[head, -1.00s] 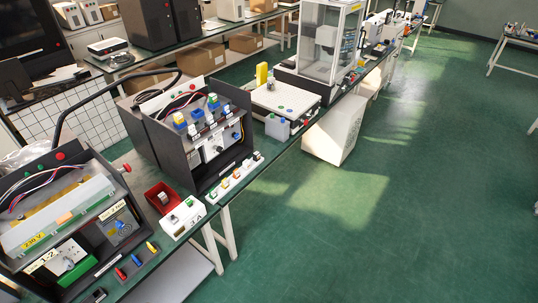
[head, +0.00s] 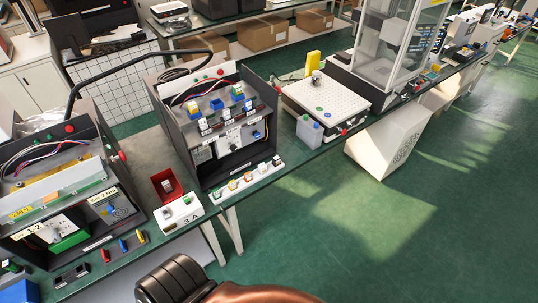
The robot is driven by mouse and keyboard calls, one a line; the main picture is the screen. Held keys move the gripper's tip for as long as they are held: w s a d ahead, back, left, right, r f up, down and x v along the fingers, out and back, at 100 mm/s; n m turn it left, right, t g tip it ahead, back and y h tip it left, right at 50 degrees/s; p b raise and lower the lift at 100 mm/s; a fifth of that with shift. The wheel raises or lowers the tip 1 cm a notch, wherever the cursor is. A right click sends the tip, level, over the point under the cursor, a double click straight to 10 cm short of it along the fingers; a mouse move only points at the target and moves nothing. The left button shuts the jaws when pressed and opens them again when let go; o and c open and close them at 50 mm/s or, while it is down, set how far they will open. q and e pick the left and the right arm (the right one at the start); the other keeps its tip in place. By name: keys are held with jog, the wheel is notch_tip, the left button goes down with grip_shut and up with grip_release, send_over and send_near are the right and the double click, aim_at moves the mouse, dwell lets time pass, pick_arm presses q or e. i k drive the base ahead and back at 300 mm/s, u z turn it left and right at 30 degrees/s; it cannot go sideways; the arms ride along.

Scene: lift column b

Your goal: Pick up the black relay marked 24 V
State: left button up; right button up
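Two small black blocks lie at the front edge of the bench, at the lower left of the head view: one black block (head: 82,270) and another beside it (head: 63,279). Either may be the relay, but their markings are too small to read and I cannot find a 24 V mark. A black ribbed part and a copper-coloured link of my own arm show at the bottom centre. No fingertips of either gripper are visible.
A dark open cabinet (head: 120,172) stands at left, another (head: 205,165) at centre. A red bin (head: 173,190) and a white box marked 3 A (head: 188,222) sit between them. Green floor is open at right.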

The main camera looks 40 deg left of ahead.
aim_at(277, 159)
jog(key=u, duration=0.7)
jog(key=i, duration=0.7)
jog(key=u, duration=0.9)
